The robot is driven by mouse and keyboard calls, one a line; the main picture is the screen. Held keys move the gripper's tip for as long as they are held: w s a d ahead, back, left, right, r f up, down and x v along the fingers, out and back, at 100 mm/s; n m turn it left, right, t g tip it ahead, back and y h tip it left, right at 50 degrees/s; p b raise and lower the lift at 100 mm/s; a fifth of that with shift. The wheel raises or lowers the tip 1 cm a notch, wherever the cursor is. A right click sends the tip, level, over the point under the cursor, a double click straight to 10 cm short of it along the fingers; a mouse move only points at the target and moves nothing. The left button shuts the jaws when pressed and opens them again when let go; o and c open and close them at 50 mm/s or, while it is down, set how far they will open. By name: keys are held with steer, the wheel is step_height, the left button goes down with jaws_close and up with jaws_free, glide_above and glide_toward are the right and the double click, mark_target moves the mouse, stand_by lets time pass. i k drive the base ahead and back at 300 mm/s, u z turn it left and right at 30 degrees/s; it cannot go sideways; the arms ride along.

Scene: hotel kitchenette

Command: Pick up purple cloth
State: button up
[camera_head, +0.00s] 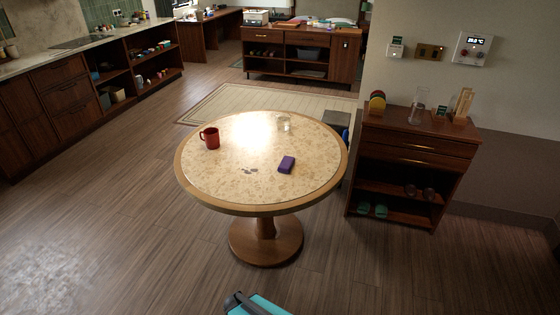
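The purple cloth (286,164) is a small, folded, block-like bundle. It lies on the round table (215,188), right of the middle and towards the near side. The table has a speckled pale top and a wooden rim. Nothing covers the cloth.
A red mug (210,138), a clear glass (284,123) and small dark bits (249,170) are also on the table. A wooden cabinet (420,143) stands to the right. A teal and black object (255,304), not clearly identifiable, is at the bottom edge. Floor left of the table is open.

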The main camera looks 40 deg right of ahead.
mark_target(285, 166)
steer(key=u, duration=0.1)
steer(key=i, duration=0.95)
steer(key=u, duration=0.4)
